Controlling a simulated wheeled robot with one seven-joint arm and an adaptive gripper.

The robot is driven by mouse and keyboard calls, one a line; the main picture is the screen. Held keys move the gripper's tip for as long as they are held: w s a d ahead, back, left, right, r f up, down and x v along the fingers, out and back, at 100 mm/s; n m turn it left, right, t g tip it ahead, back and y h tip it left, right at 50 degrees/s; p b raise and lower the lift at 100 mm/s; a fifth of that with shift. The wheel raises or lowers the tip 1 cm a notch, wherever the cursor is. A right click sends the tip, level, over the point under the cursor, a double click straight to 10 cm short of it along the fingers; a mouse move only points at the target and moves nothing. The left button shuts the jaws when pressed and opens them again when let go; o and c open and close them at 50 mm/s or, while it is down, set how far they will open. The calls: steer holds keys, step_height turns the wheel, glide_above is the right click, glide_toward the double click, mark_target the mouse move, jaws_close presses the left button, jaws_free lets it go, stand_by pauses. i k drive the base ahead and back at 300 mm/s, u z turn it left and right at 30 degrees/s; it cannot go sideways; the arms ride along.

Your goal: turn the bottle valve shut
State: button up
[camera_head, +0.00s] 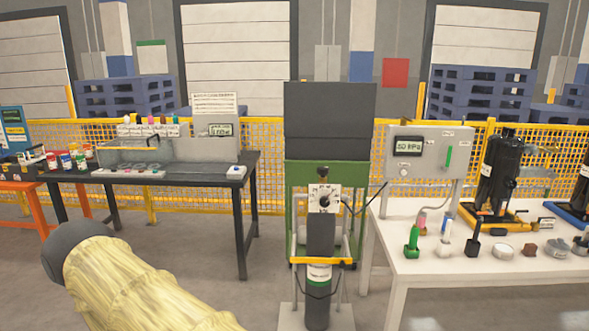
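A dark gas bottle (319,238) stands upright in a cart with a yellow bar (322,261), right of the picture's middle. It has a pale label and a green band low on its body. At its top is a white square plate with dark marks, with the round bottle valve (324,201) at its centre. The marks are too small to read, so I cannot tell how far the valve is turned. A dark hose runs from the valve to the right. My yellow-sleeved arm shows at lower left, apart from the bottle. My gripper is not in view.
A dark bench (190,172) stands at left. A green cabinet (300,183) is behind the bottle. Open floor lies between bench and bottle.

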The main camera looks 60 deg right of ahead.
mark_target(322, 171)
steer(key=z, duration=0.3)
steer(key=i, duration=0.8)
steer(key=z, duration=0.55)
